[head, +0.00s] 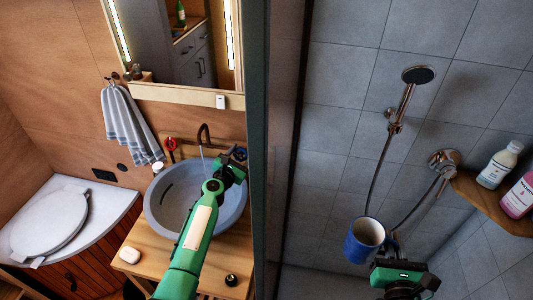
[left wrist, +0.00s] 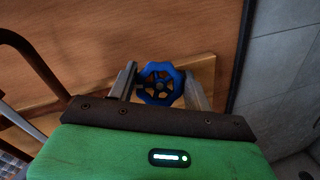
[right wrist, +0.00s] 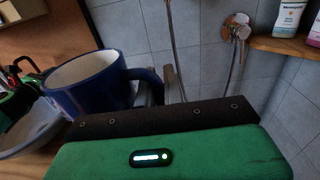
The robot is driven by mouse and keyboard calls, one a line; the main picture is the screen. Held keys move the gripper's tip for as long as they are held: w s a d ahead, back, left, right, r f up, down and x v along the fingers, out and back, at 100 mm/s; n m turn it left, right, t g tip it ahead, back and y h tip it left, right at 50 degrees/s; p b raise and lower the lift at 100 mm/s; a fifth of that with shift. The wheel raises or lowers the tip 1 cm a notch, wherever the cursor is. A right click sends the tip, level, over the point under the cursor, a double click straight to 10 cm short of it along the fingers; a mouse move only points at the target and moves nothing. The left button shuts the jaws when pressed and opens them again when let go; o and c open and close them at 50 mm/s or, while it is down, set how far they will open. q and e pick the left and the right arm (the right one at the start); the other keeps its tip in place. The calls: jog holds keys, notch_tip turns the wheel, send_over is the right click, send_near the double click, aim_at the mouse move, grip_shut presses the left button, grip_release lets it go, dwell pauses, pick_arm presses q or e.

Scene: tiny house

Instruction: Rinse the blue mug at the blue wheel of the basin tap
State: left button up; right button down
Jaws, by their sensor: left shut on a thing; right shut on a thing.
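The blue mug (head: 362,245) hangs in the air on the right side, in front of the shower tiles and away from the basin (head: 152,208). Its pale inside shows, and it looks about upright. My right gripper (head: 388,250) is shut on its handle; the mug also shows in the right wrist view (right wrist: 90,95). My left gripper (head: 236,163) is shut on the blue wheel (left wrist: 161,83) at the right of the tap; its fingers stand on either side of the rim. The dark tap spout (head: 203,132) curves over the basin, and a thin pale stream seems to fall from it.
A red wheel (head: 171,145) is left of the spout. A dark partition edge (head: 258,130) stands between basin and shower. The shower head (head: 418,75) and hose hang on the tiles. A wooden shelf (head: 490,205) with bottles is at right. The towel (head: 128,125) hangs left.

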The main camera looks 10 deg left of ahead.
pick_arm(q)
jog(key=m+g+h, duration=0.1)
jog(key=m, duration=0.2)
jog(key=m+g+h, duration=0.1)
jog(key=m, duration=0.1)
jog(key=shift+a+m, duration=0.1)
jog(key=shift+m, duration=0.3)
jog(key=m, duration=0.2)
jog(key=m+g+h, duration=0.1)
jog(key=m, duration=0.1)
jog(key=shift+g, duration=0.3)
jog(key=m+g, duration=0.1)
jog(key=m, duration=0.2)
jog(key=shift+r+m+g+p, duration=0.1)
jog(key=shift+m+g+p, duration=0.2)
jog(key=shift+m+p, duration=0.1)
jog(key=shift+m+g+p, duration=0.3)
jog(key=shift+m+g, duration=0.4)
jog(key=shift+m, duration=0.9)
jog(key=o, duration=0.8)
jog(key=shift+o, duration=0.8)
jog(key=shift+a, duration=0.1)
